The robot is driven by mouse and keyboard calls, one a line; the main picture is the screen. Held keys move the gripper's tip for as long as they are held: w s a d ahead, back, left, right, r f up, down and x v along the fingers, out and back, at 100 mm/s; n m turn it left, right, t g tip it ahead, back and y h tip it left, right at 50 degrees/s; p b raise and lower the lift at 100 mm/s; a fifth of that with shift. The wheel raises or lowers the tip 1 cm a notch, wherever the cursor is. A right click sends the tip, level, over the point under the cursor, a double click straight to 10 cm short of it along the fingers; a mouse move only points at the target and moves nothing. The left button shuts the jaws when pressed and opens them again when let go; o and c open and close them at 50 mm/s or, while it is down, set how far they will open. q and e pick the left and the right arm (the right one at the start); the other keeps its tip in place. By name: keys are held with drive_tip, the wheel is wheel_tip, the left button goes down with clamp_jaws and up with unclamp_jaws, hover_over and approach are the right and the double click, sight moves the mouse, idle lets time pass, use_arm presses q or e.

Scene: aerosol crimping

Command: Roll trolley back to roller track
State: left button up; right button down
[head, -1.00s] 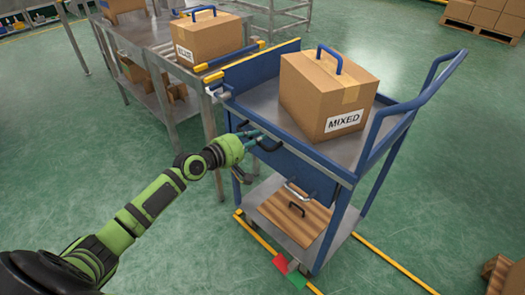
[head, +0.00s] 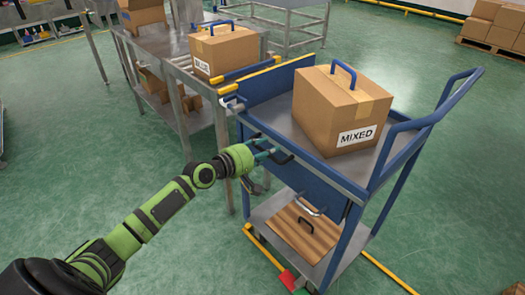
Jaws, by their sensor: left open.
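The blue trolley (head: 352,186) stands at the right with its end close to the roller track (head: 181,64). A cardboard box labelled MIXED (head: 340,108), with a blue handle on top, sits on its upper deck. A wooden board with a dark handle (head: 297,232) lies on its lower shelf. My left gripper (head: 268,163) is open at the dark handle on the trolley's near side; whether its fingers touch the handle I cannot tell. My right gripper is not in view.
Another handled box (head: 223,47) stands on the roller track table. Yellow floor lines (head: 388,272) and red and green patches lie by the trolley's base. Stacked cartons (head: 494,27) stand at the far right. Green floor is free at the left and right.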

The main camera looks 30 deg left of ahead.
use_arm(q)
drive_tip(key=v, duration=1.2)
drive_tip(key=shift+f, duration=0.15)
